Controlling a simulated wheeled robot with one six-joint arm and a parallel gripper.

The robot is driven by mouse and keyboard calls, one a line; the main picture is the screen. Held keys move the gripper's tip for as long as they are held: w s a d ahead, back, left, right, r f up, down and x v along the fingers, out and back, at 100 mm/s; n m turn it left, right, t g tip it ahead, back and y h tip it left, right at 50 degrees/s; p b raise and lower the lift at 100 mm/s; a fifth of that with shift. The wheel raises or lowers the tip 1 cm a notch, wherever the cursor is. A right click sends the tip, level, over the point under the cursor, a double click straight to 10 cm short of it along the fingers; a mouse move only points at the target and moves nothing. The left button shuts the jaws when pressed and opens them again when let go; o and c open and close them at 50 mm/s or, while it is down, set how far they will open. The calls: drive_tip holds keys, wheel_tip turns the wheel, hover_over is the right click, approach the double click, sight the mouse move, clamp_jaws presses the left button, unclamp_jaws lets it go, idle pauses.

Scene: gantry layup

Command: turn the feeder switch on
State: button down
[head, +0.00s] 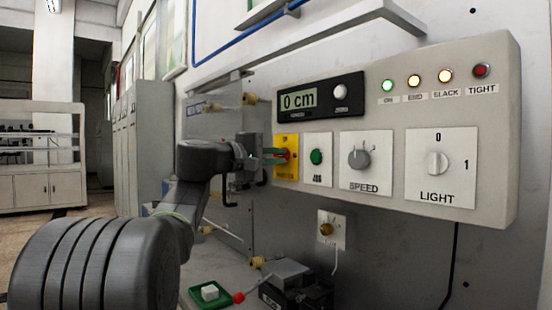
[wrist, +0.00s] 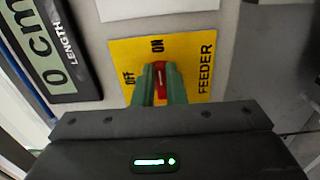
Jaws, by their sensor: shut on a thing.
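The feeder switch is a red knob (wrist: 161,76) on a yellow plate (wrist: 190,55) marked ON, OFF and FEEDER. In the wrist view ON stands above the knob and OFF to its left. The knob's white line runs up and down in the picture, in line with the ON mark. My gripper (wrist: 160,84) has its green fingers shut on the knob, one on each side. In the head view the yellow plate (head: 291,141) is at the panel's left end, and my gripper (head: 277,156) reaches it from the left. The fingers hide part of the knob.
Right of the plate are a green JOG button (head: 316,157), the SPEED knob (head: 359,157) and the LIGHT knob (head: 437,163). The length display (head: 298,101) above reads 0 cm. The ON lamp (head: 387,86) glows green. A small knob plate (head: 331,229) sits below the panel.

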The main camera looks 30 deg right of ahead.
drive_tip(key=shift+f, duration=0.1)
drive_tip(key=c, duration=1.5)
unclamp_jaws()
drive_tip(key=a, duration=0.9)
drive_tip(key=s+a, duration=0.1)
drive_tip(key=a, duration=0.3)
drive_tip(key=shift+s+a, duration=0.1)
drive_tip(key=shift+a, duration=0.3)
drive_tip(key=shift+d, duration=0.1)
drive_tip(key=d, duration=0.4)
drive_tip(key=w+d, duration=0.1)
drive_tip(key=d, duration=0.8)
drive_tip(key=shift+w+d, duration=0.15)
drive_tip(key=shift+d, duration=0.2)
